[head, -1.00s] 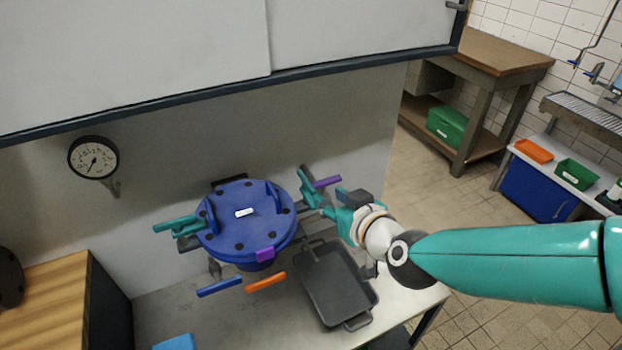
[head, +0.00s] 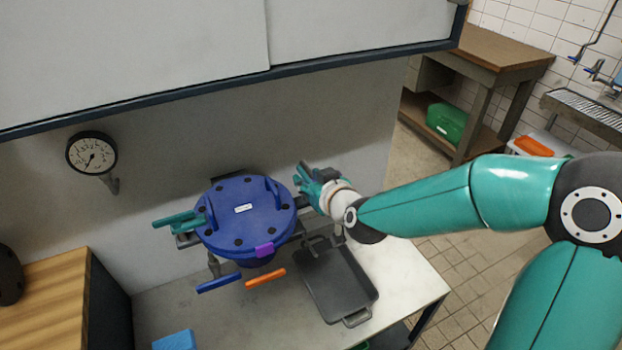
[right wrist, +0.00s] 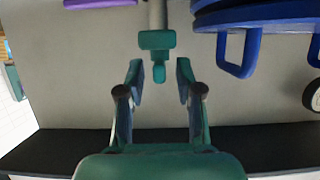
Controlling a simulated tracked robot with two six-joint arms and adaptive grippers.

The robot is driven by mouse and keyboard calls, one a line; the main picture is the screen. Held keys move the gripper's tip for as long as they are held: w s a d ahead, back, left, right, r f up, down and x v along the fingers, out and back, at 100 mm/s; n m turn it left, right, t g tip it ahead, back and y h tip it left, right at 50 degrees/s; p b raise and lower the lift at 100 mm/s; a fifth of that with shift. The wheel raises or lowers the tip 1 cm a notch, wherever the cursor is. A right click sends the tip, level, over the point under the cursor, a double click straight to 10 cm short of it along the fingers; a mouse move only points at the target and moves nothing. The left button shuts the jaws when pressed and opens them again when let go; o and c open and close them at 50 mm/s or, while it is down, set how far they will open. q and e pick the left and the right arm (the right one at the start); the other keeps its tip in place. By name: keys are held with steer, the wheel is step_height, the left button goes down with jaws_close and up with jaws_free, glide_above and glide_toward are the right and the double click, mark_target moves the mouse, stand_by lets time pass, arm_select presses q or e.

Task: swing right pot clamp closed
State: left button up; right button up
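The blue pot (head: 247,222) stands on the metal table, with a round bolted lid. A teal two-pronged clamp (head: 180,221) sticks out at its left side. My right gripper (head: 304,178) is at the pot's right edge and mostly hides the right clamp in the head view. In the right wrist view, a teal clamp end (right wrist: 157,42) on a grey stem lies between the tips of my open right gripper (right wrist: 159,72). Gaps show on both sides of it. My left gripper is out of view.
A dark tray (head: 337,283) lies right of the pot. A blue lever (head: 218,283) and an orange lever (head: 265,278) stick out in front. A gauge (head: 92,153) is on the wall. A purple bar (right wrist: 100,3) and lid handle (right wrist: 237,52) show near my right gripper.

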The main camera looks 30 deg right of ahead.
jaws_close()
steer(key=shift+a+r+m+h+p, duration=0.1)
steer(key=shift+a+m+h+p, duration=0.1)
steer(key=shift+m+h+p, duration=0.45)
steer(key=shift+w+a+m+g+h+p, duration=0.1)
steer(key=shift+a+m+g+h+p, duration=0.15)
steer(key=shift+m+h+p, duration=0.65)
steer(key=shift+w+a+m+g+h+p, duration=0.15)
steer(key=shift+m+g+h+p, duration=0.4)
steer(key=shift+m+h+p, duration=0.5)
steer(key=shift+a+m+g+h+p, duration=0.1)
steer(key=shift+m+g+h+p, duration=0.55)
steer(key=shift+m+h, duration=0.6)
steer(key=shift+h, duration=0.25)
